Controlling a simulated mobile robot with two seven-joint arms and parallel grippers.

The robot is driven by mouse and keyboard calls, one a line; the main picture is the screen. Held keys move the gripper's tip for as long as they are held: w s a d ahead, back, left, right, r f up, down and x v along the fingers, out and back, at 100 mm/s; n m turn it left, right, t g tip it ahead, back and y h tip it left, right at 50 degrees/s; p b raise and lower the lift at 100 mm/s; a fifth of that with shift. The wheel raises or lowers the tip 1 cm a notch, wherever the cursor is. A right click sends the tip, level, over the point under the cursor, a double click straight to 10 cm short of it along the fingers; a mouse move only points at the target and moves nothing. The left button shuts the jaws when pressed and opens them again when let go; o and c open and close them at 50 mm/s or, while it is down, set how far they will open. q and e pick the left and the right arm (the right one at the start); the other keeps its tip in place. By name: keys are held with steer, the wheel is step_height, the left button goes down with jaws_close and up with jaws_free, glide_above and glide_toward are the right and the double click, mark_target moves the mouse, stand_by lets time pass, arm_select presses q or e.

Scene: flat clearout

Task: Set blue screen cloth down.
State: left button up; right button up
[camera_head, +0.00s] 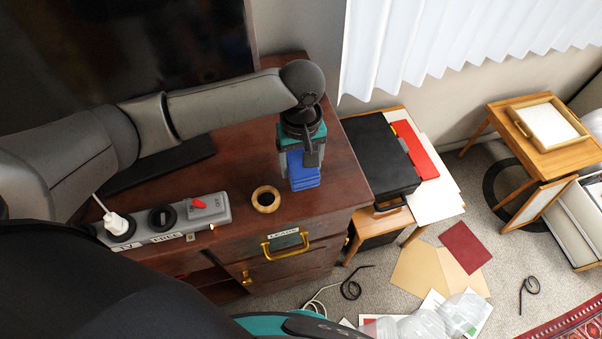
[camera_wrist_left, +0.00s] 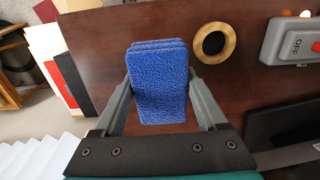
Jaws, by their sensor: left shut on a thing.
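The blue screen cloth (camera_head: 303,171) is a folded, textured blue block at the right part of the dark wooden cabinet top (camera_head: 240,150). In the left wrist view the cloth (camera_wrist_left: 160,82) sits between the two grey fingers. My left gripper (camera_head: 300,160) points down from above and is shut on the cloth; its fingers also show in the left wrist view (camera_wrist_left: 162,100). I cannot tell whether the cloth touches the cabinet top. The gripper body hides the cloth's upper part in the head view. My right gripper is not in view.
A wooden ring (camera_head: 266,199) lies beside the cloth. A grey power strip (camera_head: 165,219) with a white plug and red switch lies along the front edge. A black case (camera_head: 379,155) and red folder (camera_head: 415,150) rest on a side table. Papers and cables litter the floor.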

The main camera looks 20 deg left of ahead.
arm_select(q)
steer(key=shift+f, duration=2.2)
steer(key=o, duration=0.9)
steer(key=shift+f, duration=0.15)
steer(key=o, duration=0.4)
